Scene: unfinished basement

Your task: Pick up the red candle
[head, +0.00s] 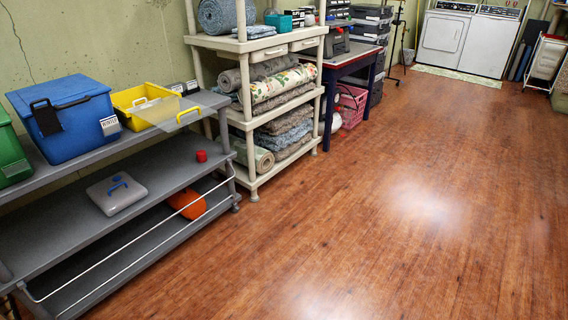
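A small red candle (201,156) stands on the middle shelf of the grey shelf unit (150,212), near that shelf's right end. It looks like a short red cylinder. Nothing touches it, and the space around it on the shelf is open. Neither of my grippers shows in the head view.
A grey box with a blue handle (117,193) lies left of the candle. A blue bin (66,117) and a yellow bin (143,105) stand on the top shelf above. An orange object (187,204) sits below. A beige rack (255,172) stands right. The wooden floor (380,220) is clear.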

